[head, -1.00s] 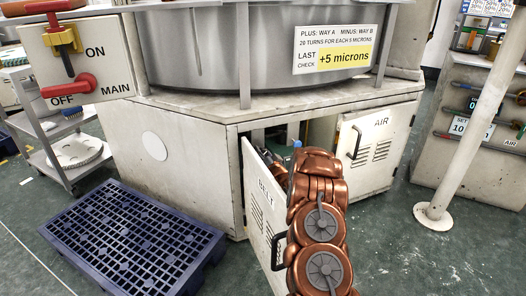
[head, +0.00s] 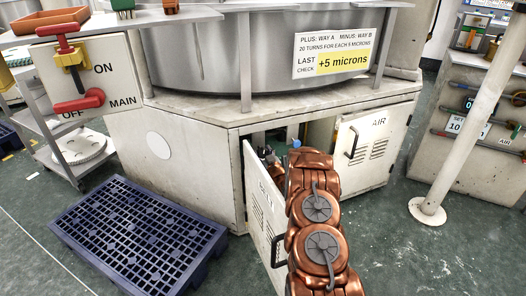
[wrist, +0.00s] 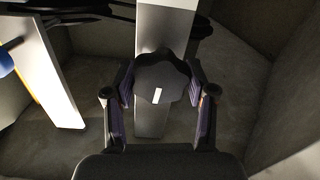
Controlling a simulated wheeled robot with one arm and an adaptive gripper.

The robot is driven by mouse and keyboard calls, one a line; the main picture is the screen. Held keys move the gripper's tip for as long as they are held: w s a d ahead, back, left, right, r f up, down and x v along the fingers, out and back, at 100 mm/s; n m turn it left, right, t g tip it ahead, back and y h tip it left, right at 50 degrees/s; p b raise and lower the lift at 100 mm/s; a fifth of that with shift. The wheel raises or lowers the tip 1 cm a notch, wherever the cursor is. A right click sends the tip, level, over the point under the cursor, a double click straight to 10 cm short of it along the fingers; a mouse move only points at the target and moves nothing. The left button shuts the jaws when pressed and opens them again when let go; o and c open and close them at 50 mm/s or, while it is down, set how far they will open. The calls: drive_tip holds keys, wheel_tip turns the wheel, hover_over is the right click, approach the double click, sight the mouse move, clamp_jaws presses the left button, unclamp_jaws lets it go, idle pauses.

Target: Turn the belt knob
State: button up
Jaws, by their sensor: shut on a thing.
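The belt knob (wrist: 161,78) is a dark, lobed knob with a short white mark, seen in the wrist view on a pale upright post (wrist: 152,122). My gripper (wrist: 161,92) has one finger on each side of the knob and is shut on it. The white mark points nearly straight down the picture, tilted slightly. In the head view my copper-coloured arm reaches into the cabinet behind the open BELT door (head: 262,208). My gripper and the knob are hidden there.
In the wrist view a blue knob (wrist: 5,63) shows at the left edge beside another pale post (wrist: 48,75). A blue pallet (head: 135,235) lies on the floor at left, and a white pole (head: 460,120) stands at right.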

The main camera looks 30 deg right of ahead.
drive_tip(key=shift+r+n, duration=0.1)
drive_tip(key=shift+n, duration=0.3)
drive_tip(key=o, duration=1.2)
drive_tip(key=shift+c, duration=0.2)
drive_tip(key=s+a, duration=0.2)
drive_tip(key=s, duration=0.9)
drive_tip(key=shift+s, duration=0.4)
